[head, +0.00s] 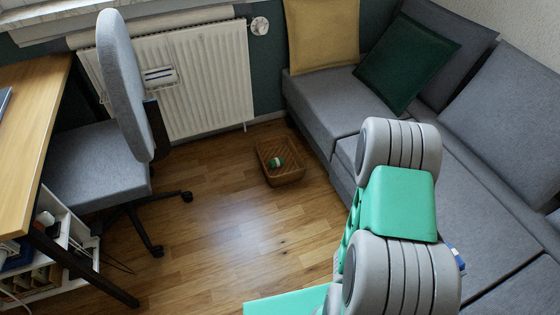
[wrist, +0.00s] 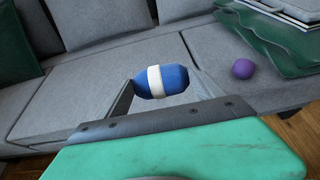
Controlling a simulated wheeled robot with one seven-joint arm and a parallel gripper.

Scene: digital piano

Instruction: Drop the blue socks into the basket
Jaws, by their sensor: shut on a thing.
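The blue socks (wrist: 176,80), a rolled bundle with a white band, are between the fingers of my gripper (wrist: 161,86) in the wrist view. The gripper is shut on them and holds them in front of the grey sofa. In the head view my arm hides the gripper; a small blue bit (head: 458,259) shows past the arm's right edge. The brown woven basket (head: 284,177) stands on the wooden floor, left of my arm and near the sofa's front. A green and white bundle (head: 276,162) lies inside it.
The grey sofa (head: 325,105) runs along the right. A purple ball (wrist: 243,68) lies on it by a green cloth (wrist: 268,35). A grey office chair (head: 95,165) and desk (head: 35,120) stand left. A radiator (head: 205,80) is behind. Floor between chair and basket is clear.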

